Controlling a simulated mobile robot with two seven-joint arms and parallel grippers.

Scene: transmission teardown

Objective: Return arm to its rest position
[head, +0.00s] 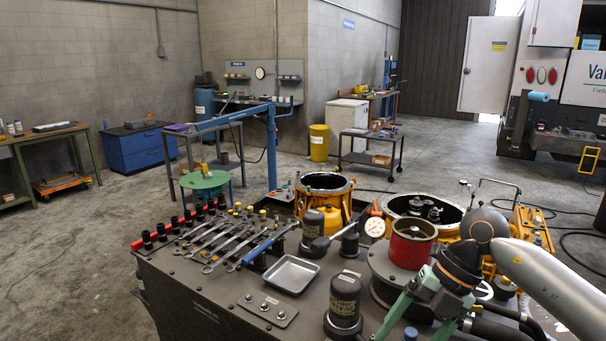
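My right arm comes in from the lower right, with its silver forearm and dark wrist over the right end of the dark workbench (190,285). My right gripper (409,333) points down toward the near edge of the picture. Its two pale green fingers stand apart, and I see nothing held between them. A small blue-topped item shows between and behind the fingertips; I cannot tell what it is. My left gripper is not in view.
A red cylinder (411,248) stands just behind the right gripper. A dark canister (345,300), a metal tray (291,274) and several wrenches (228,246) lie to its left. Open floor (80,220) lies at far left.

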